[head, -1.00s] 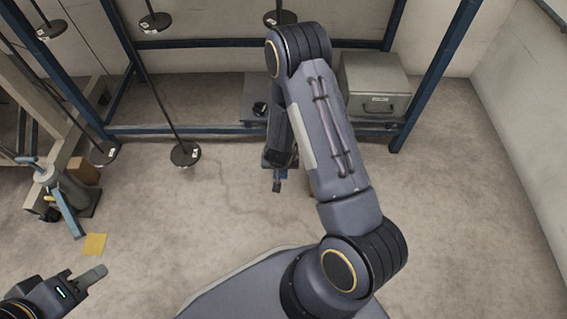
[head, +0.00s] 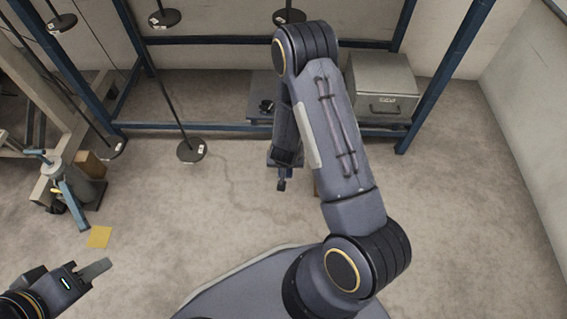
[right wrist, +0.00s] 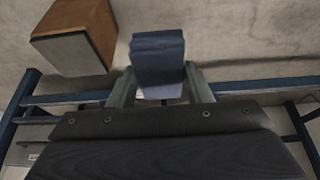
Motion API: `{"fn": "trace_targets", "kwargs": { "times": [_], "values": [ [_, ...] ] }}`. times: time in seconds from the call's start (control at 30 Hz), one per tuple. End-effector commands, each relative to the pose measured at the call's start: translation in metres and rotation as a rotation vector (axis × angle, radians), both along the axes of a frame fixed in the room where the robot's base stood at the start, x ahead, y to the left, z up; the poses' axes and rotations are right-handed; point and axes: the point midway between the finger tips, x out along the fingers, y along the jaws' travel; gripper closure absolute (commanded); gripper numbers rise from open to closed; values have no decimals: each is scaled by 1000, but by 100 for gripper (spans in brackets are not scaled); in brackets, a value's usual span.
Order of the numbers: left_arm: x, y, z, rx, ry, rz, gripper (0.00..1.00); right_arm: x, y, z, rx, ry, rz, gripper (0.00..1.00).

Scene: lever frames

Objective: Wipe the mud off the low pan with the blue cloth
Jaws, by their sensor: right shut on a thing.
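My right gripper (right wrist: 160,78) is shut on the folded blue cloth (right wrist: 157,52), which sticks out beyond the fingers in the right wrist view. In the head view the right forearm points down, and a small dark blue end (head: 282,184) shows below it.
A blue steel frame (head: 230,129) spans the back, with a grey metal case (head: 382,85) at its right. A wooden block (right wrist: 75,38) is near the right gripper. A blue-handled stand (head: 68,190) and a yellow square (head: 99,237) are at left. The right floor is clear.

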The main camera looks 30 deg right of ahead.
Motion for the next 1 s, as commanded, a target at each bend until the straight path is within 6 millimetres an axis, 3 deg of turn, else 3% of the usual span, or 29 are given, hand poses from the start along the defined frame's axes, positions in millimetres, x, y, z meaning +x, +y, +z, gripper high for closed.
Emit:
{"fn": "trace_targets", "kwargs": {
  "times": [0.27,1.0],
  "values": [
    [0,0,4,0,0,0,64,0,0,5,-1,-2,1,74],
    [0,0,49,0,0,0,64,-15,10,60,0,-1,1,74]
  ]
}}
